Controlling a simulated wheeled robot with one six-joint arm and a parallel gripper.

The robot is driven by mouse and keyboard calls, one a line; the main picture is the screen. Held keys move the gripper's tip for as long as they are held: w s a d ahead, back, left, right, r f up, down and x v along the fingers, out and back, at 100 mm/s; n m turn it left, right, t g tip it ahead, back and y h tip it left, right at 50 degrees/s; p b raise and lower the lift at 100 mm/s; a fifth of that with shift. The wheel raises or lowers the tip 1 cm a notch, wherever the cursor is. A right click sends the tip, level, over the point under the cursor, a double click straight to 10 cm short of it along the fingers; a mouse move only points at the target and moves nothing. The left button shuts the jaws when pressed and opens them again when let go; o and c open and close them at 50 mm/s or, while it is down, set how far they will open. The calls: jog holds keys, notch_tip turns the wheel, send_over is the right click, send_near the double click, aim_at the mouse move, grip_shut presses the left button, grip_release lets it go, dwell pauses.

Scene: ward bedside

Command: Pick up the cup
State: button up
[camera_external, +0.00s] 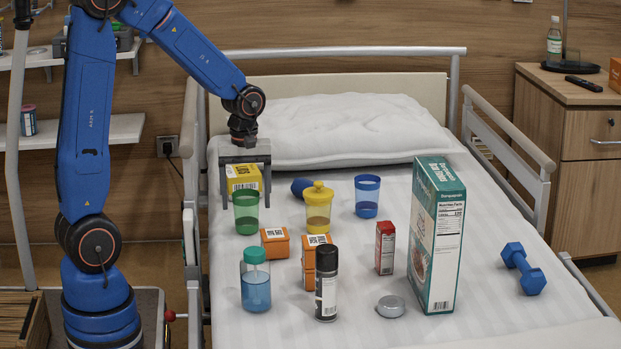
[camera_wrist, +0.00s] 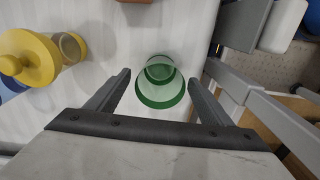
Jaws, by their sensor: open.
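A green see-through cup (camera_external: 246,212) stands upright on the bed, in front of a yellow box. In the wrist view the green cup (camera_wrist: 160,82) is seen from above, just beyond and between my two fingers. A blue see-through cup (camera_external: 367,196) stands farther right, behind the middle of the group. My gripper (camera_external: 245,200) is open and points down over the green cup. In the wrist view my gripper (camera_wrist: 160,85) shows its fingers wide apart with nothing held. I cannot tell whether the fingertips reach down past the rim.
A yellow lidded cup (camera_external: 318,207) stands right of the green cup, and the yellow box (camera_external: 243,178) is close behind it. Orange boxes (camera_external: 275,243), a blue bottle (camera_external: 256,280) and a spray can (camera_external: 326,285) stand in front. A tall carton (camera_external: 436,235) stands at right.

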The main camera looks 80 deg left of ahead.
jog(key=shift+f, duration=0.35)
jog(key=shift+c, duration=0.7)
jog(key=c, duration=1)
